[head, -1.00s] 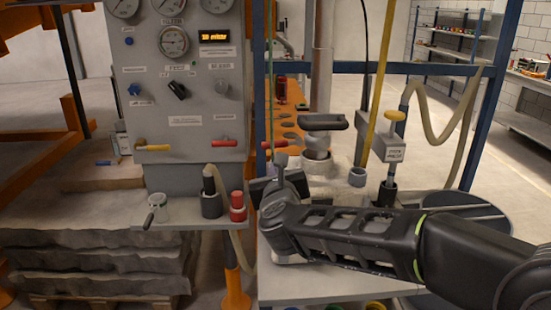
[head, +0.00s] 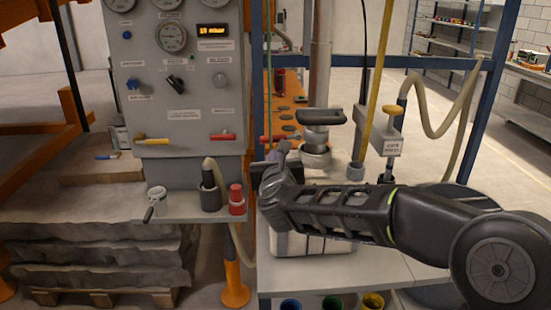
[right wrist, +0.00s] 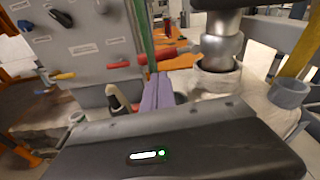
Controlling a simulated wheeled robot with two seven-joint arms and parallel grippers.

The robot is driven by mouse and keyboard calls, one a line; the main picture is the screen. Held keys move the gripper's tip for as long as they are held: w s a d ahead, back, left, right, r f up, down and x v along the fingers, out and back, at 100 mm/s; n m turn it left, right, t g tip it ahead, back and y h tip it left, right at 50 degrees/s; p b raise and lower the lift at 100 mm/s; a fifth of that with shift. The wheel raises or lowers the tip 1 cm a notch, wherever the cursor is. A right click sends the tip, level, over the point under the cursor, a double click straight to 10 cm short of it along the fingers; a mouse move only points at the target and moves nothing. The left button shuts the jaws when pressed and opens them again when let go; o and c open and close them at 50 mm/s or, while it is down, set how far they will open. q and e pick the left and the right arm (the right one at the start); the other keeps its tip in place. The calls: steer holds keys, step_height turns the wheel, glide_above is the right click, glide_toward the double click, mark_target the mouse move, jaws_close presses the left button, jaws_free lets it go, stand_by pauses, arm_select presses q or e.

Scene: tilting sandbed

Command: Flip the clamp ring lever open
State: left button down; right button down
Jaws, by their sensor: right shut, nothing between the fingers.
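A red lever (head: 272,138) sticks out left of the clamp ring (head: 316,155) at the foot of the grey vertical pipe (head: 320,70). The ring also shows in the right wrist view (right wrist: 217,75), with the lever (right wrist: 168,52) to its left, partly hidden by a green hose. My right gripper (head: 275,158) is just below and in front of the lever in the head view. Its fingers (right wrist: 157,92) are shut and empty, pointing toward the lever side of the ring. I cannot tell whether they touch it. My left gripper is not in view.
A grey gauge panel (head: 190,90) with a red handle (head: 222,137) stands left of the gripper. A black T-handle (head: 323,116) overhangs the ring. A shelf with a red bottle (head: 236,200) is at lower left. A blue frame post (head: 482,125) stands right.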

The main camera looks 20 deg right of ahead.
mark_target(279, 139)
steer(key=p+x, duration=0.1)
steer(key=x, duration=0.4)
stand_by(0.3)
steer(key=shift+b, duration=0.35)
steer(key=shift+a+r, duration=0.1)
steer(key=shift+r, duration=0.05)
